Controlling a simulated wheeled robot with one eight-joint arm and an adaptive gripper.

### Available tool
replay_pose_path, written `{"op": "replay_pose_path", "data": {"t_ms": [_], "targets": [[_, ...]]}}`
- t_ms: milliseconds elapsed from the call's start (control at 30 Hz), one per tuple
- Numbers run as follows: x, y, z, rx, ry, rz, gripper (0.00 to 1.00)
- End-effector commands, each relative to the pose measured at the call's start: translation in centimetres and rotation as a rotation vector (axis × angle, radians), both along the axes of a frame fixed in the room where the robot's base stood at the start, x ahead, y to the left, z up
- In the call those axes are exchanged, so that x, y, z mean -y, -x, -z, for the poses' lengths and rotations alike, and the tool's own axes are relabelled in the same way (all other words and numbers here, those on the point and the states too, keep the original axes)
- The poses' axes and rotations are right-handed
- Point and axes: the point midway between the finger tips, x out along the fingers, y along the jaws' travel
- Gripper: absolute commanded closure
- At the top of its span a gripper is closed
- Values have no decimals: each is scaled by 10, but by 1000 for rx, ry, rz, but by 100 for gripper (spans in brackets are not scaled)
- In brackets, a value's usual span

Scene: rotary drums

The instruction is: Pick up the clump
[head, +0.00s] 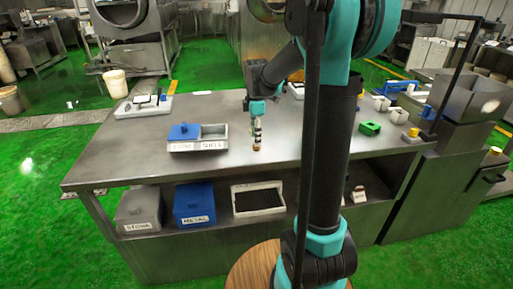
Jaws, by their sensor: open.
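My gripper (257,142) points straight down over the middle of the steel table (110,160). Its jaws are open, though the fingers look small and narrow from here. A small brownish lump (257,149), which may be the clump, shows right at the fingertips. I cannot tell whether it touches the fingers or rests on the table just below them. No other thing in view is clearly the clump.
A two-part tray (184,147) with labels, one reading SHELL, stands left of my gripper; a blue piece (184,131) covers its left part. A green block (370,128) lies right. Labelled bins, including a blue METAL bin (194,204), stand below. The table's front left is clear.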

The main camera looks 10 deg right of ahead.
Motion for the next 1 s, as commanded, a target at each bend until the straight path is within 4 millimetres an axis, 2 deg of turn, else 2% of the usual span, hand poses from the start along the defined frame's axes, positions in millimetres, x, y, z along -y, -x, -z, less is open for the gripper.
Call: {"op": "replay_pose_path", "data": {"t_ms": [200,500,567,800,1000], "targets": [[-2,0,30,0,0,0,49],[-2,1,35,0,0,0,49],[-2,1,35,0,0,0,54],[-2,1,35,0,0,0,83],[-2,1,35,0,0,0,85]]}}
